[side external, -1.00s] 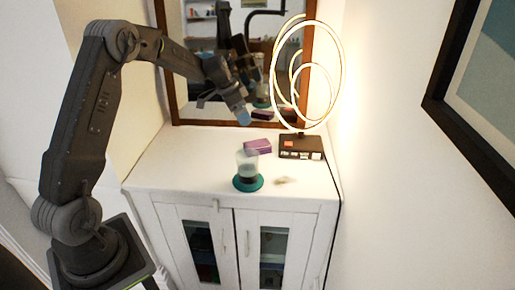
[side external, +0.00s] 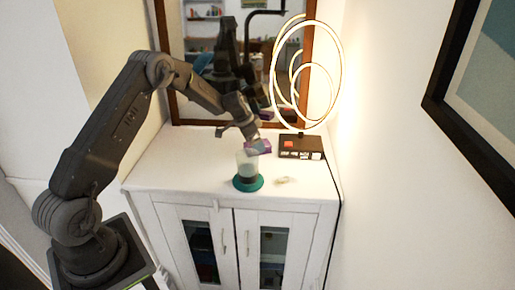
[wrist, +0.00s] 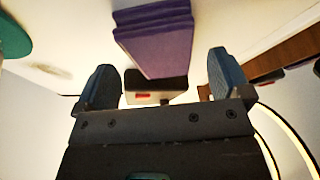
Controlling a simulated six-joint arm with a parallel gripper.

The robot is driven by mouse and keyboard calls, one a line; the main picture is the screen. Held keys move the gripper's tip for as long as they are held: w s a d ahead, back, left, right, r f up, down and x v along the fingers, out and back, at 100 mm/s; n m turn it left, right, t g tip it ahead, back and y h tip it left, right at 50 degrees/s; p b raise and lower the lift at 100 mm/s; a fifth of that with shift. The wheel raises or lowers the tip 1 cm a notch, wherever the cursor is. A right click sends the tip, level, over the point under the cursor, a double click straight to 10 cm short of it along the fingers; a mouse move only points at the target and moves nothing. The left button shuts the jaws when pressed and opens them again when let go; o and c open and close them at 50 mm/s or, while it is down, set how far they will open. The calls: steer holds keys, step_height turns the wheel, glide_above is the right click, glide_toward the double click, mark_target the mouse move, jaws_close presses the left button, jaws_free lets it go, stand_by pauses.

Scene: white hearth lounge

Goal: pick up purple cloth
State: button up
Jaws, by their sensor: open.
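The purple cloth (wrist: 155,38) is a folded stack seen at the top middle of the wrist view. In the side view the cloth (side external: 264,145) lies on the white cabinet top, partly hidden by my gripper. My gripper (side external: 258,148) is just above or beside the cloth; the side view does not show whether they touch. In the wrist view my gripper (wrist: 163,84) has its two blue-grey fingers wide apart, with nothing held between them. The cloth lies ahead of the gap between the fingers.
A glass (side external: 246,167) stands on a teal coaster (side external: 248,185) in front of the cloth. A ring lamp (side external: 343,60) rises behind a dark box (side external: 301,147) on the right. A small pale item (side external: 282,181) lies near the coaster. A brown-framed mirror (side external: 166,60) stands behind.

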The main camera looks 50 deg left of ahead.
steer(key=shift+x, duration=0.8)
steer(key=shift+f, duration=0.25)
steer(key=shift+w, duration=0.1)
steer(key=c, duration=1.1)
